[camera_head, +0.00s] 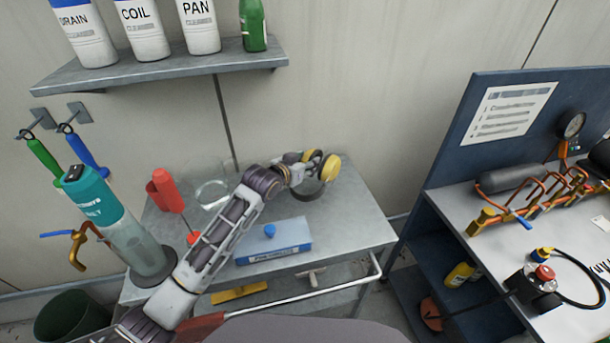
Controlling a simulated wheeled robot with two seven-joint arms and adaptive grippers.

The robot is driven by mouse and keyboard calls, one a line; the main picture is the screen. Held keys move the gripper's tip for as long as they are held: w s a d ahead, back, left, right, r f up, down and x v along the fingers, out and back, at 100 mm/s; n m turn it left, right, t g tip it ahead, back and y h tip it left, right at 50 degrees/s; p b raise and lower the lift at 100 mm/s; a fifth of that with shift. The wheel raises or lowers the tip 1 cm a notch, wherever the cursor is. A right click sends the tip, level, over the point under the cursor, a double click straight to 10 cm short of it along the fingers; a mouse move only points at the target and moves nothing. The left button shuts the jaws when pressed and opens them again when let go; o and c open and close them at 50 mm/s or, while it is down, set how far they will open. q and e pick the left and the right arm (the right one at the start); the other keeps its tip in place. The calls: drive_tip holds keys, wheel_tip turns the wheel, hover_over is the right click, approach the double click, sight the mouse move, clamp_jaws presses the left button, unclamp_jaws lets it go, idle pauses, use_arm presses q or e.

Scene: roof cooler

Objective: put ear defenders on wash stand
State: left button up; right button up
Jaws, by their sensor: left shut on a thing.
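The ear defenders (330,168) have yellow cups. My left gripper (306,170) is shut on them, above the back right part of a grey metal stand (345,215), which looks like the wash stand. A dark round dish (309,190) shows just below the gripper; whether the ear defenders touch it I cannot tell. The gripper hides part of the ear defenders. My right gripper is not in view.
A shelf (165,70) with bottles hangs above. A blue-backed workbench (565,320) stands right. The stand's right end is clear.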

use_arm(q)
drive_tip(key=shift+f, duration=2.5)
drive_tip(key=shift+f, duration=0.1)
drive_tip(key=o, duration=1.2)
drive_tip(key=shift+c, duration=0.2)
drive_tip(key=v, duration=1.2)
